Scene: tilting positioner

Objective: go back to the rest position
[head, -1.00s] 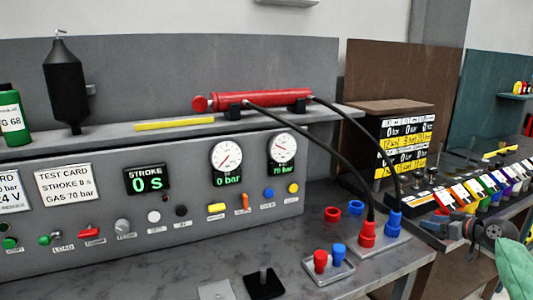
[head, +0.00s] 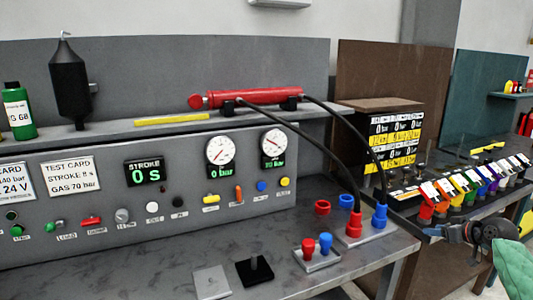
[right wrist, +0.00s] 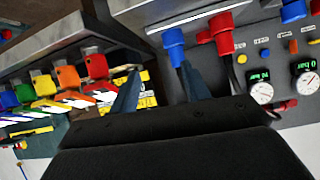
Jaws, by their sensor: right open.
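My right gripper (head: 440,232) is at the right of the head view, beyond the right end of the test bench (head: 395,250) and in front of the row of coloured levers (head: 465,186). Its fingers point left. In the right wrist view its two blue-grey fingers (right wrist: 160,88) stand apart with nothing held between them. Beyond them in that view are the blue coupling (right wrist: 174,45) and the red coupling (right wrist: 222,30) with their hoses. My left gripper is in neither current view.
A red cylinder (head: 250,97) lies on the bench shelf, with two black hoses running down to the couplings. Loose red and blue caps (head: 323,207) and a small tray (head: 318,262) are on the worktop.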

